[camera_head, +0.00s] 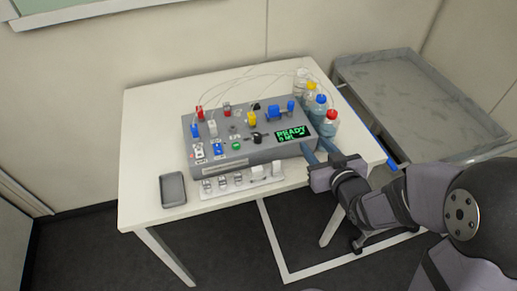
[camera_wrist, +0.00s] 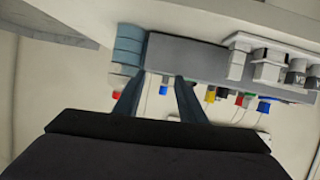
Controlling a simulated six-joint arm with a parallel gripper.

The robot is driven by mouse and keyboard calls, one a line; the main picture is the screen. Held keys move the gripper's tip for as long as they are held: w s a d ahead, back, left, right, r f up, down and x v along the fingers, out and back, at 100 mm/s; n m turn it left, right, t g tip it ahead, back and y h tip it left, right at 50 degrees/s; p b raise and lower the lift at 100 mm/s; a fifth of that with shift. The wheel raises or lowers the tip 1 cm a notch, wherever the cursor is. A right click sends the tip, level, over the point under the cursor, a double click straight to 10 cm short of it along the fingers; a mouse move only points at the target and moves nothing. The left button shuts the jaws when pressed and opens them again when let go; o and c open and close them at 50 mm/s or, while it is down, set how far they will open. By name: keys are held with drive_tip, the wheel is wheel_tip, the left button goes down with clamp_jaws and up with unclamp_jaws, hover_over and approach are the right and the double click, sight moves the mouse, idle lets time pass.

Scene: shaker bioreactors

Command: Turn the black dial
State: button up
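The black dial (camera_head: 257,138) is a small knob on the top panel of the grey bioreactor box (camera_head: 196,171), left of the green "READY" display (camera_head: 292,133). I cannot make out the dial in the wrist view. My gripper (camera_head: 315,146) is at the right front corner of the box, to the right of the dial and apart from it. Its two blue-grey fingers are spread with nothing seen between them. In the wrist view my gripper (camera_wrist: 160,78) also shows open, its fingertips near the box's edge (camera_wrist: 185,60).
Bottles with coloured caps (camera_head: 331,121) stand right of the box, close to my gripper. A white strip with small fittings (camera_head: 237,184) lies along its front. A dark grey device (camera_head: 173,189) lies on the white table (camera_head: 150,120). A grey cart (camera_head: 410,90) stands at the right.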

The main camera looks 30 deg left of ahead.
sight(260, 139)
drive_tip(key=s+a+n+g+y+b, duration=0.1)
drive_tip(key=s+a+y, duration=0.1)
drive_tip(key=a, duration=0.1)
drive_tip(key=s+a+n+y+b, duration=0.1)
drive_tip(key=s+a+y, duration=0.1)
drive_tip(key=a, duration=0.1)
drive_tip(key=s+a+n+g+y+b, duration=0.1)
drive_tip(key=s+a+y, duration=0.2)
drive_tip(key=shift+n+g+b, duration=0.3)
drive_tip(key=shift+b, duration=0.1)
drive_tip(key=shift+p+x, duration=0.8)
drive_tip(key=shift+x, duration=2.9)
clamp_jaws()
